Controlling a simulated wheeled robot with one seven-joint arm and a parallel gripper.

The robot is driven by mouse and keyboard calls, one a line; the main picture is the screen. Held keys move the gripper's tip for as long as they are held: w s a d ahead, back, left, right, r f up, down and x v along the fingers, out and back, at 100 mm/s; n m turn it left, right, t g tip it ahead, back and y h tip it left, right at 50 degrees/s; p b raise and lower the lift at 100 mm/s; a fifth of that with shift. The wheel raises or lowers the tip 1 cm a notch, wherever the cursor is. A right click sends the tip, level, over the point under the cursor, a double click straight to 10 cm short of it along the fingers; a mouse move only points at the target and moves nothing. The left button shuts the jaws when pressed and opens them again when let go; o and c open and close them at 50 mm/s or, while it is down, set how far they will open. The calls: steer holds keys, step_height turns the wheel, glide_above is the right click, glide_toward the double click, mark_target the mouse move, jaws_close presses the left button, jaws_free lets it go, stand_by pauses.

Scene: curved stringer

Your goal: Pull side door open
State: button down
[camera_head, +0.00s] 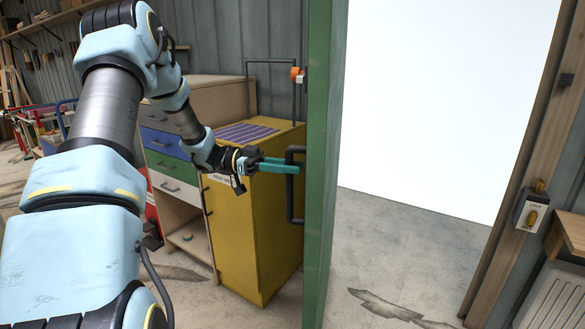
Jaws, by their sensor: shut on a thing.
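The green side door (325,170) stands open and is seen nearly edge-on, with the doorway's bright opening to its right. A dark bar handle (290,208) is mounted on the door's left face. My gripper (294,167) has teal fingers and reaches from the left to the upper part of the handle. The fingers are shut on the handle. The exact contact at the fingertips is small and partly hidden.
A yellow cabinet (262,235) stands just behind the gripper, close to the door. A drawer unit (165,140) with colored drawers is left of it. A lock box (532,208) is on the right door post. Concrete floor in the doorway (400,240) is clear.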

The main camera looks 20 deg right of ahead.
steer(key=c, duration=0.7)
jaws_free()
steer(key=shift+b+v, duration=1.7)
steer(key=shift+v, duration=3.7)
